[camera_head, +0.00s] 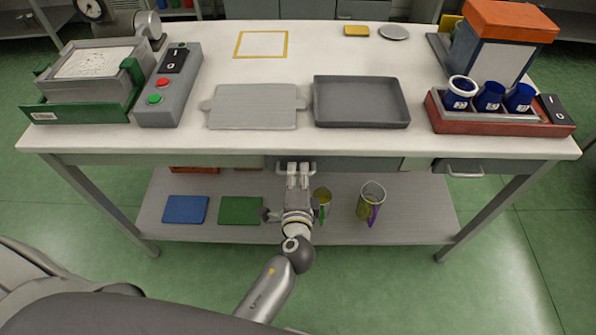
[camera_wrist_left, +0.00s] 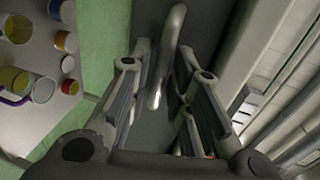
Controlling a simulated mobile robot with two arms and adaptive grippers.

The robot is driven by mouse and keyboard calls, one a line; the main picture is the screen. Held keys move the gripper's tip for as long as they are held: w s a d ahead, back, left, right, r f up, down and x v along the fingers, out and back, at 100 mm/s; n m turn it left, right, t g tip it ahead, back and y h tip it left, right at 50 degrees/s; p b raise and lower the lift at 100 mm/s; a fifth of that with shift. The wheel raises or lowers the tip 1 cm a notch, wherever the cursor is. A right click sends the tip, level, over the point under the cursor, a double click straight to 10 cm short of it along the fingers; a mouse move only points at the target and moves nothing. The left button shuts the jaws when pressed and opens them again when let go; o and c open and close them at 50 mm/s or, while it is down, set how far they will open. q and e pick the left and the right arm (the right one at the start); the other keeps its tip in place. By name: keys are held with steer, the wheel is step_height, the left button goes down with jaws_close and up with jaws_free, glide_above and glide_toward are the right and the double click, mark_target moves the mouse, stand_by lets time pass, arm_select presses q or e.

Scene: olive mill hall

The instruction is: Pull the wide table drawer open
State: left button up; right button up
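The wide drawer (camera_head: 355,164) has a dark grey front under the middle of the white table top (camera_head: 215,65). It looks shut. Its metal bar handle (camera_wrist_left: 170,60) shows in the left wrist view between the fingers of my left gripper (camera_wrist_left: 163,52). In the head view my left gripper (camera_head: 298,170) is at the drawer front and covers most of the handle. The fingers are apart, one on each side of the bar, with a gap visible on the right finger's side. My right gripper is not in view.
A narrower drawer with a handle (camera_head: 465,174) is at the right. A grey tray (camera_head: 361,121) stands above the drawer. Green floor in front is free.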

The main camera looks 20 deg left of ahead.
arm_select(q)
steer(key=shift+w+a+f, duration=0.1)
steer(key=shift+w, duration=0.35)
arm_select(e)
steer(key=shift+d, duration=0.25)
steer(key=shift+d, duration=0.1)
arm_select(q)
jaws_close()
